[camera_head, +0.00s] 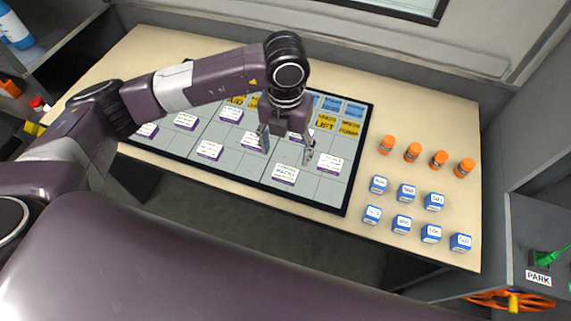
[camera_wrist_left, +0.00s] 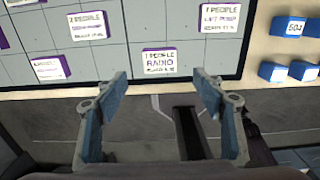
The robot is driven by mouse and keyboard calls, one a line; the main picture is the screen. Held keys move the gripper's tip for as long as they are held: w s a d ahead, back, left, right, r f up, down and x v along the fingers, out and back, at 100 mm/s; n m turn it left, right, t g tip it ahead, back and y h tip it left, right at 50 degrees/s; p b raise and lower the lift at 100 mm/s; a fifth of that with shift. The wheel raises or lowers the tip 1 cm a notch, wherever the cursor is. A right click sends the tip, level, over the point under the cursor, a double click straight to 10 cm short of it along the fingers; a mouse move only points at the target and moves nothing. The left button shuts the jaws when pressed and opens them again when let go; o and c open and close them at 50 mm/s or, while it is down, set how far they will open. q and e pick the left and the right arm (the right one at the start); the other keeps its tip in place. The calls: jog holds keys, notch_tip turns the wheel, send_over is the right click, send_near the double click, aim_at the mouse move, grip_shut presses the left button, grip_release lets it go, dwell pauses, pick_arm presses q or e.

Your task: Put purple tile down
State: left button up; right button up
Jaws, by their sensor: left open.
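Several white-topped tiles with purple edges lie on the grey gridded board (camera_head: 235,165). One labelled RADIO lies near the board's front edge (camera_head: 285,173); in the left wrist view this radio tile (camera_wrist_left: 160,60) lies flat just beyond the fingertips. Another purple tile (camera_head: 328,163) lies to its right. My left gripper (camera_head: 287,150) is over the board, pointing down, its fingers apart. In the left wrist view the left gripper (camera_wrist_left: 162,88) holds nothing between its fingers. The gripper partly covers a tile behind it (camera_head: 298,137). My right gripper is not in view.
Several orange cylinders (camera_head: 412,152) and several blue cubes (camera_head: 402,223) stand on the table (camera_head: 425,115) right of the board. Yellow and blue labels line the board's back edge. A grey wall runs behind the table. A shelf marked PARK (camera_head: 538,277) is at the right.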

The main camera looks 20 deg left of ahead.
pick_arm(q)
notch_tip(320, 180, up, 3)
jog(key=shift+r, duration=0.1)
dwell(0.6)
